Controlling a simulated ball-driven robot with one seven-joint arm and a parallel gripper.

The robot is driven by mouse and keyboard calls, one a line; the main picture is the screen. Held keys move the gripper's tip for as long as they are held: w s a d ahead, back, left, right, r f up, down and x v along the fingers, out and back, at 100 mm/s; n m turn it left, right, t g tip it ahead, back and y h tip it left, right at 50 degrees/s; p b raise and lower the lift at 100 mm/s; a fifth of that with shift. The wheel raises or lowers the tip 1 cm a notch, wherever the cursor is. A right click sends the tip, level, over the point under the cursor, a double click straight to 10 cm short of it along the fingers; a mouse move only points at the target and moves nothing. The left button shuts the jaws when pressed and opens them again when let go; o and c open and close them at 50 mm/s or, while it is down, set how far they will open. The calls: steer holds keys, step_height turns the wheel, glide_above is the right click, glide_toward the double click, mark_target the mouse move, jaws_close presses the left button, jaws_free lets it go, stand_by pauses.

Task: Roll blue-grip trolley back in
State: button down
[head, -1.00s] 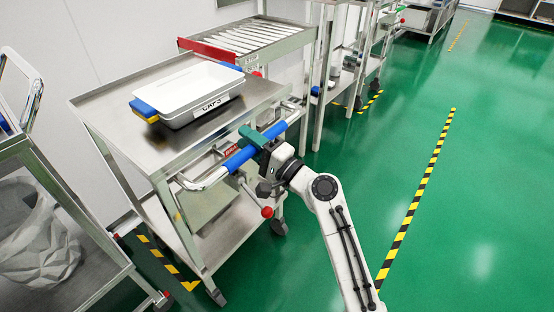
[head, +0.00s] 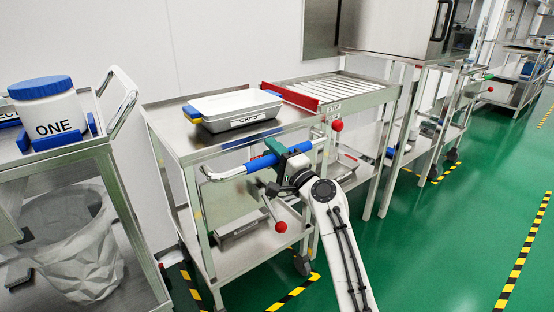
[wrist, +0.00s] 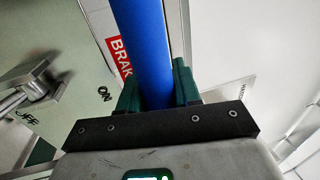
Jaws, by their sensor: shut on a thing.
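The blue-grip trolley (head: 213,142) is a steel cart with a top shelf and a lower shelf, standing at the middle left in the head view. Its handle carries a blue grip (head: 263,163), which also shows in the wrist view (wrist: 143,45). My gripper (head: 278,150) is shut around this grip; its green fingers (wrist: 157,88) flank the blue bar in the wrist view. A lever with a red knob (head: 281,227) hangs below the handle. A red BRAKE label (wrist: 119,57) and ON and OFF marks show beside the grip in the wrist view.
A grey CAPS tray (head: 232,109) sits on the trolley. A roller table (head: 335,90) with a red STOP bar stands behind it. Left is another cart with a white ONE tub (head: 48,108). Yellow-black tape (head: 293,293) marks the floor. Green floor at right is clear.

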steer(key=shift+w, duration=0.15)
steer(key=c, duration=0.9)
jaws_free()
steer(key=shift+a, duration=0.15)
steer(key=p+v, duration=0.3)
steer(key=v, duration=0.7)
steer(key=shift+s+d+f, duration=0.15)
steer(key=shift+s+d, duration=0.1)
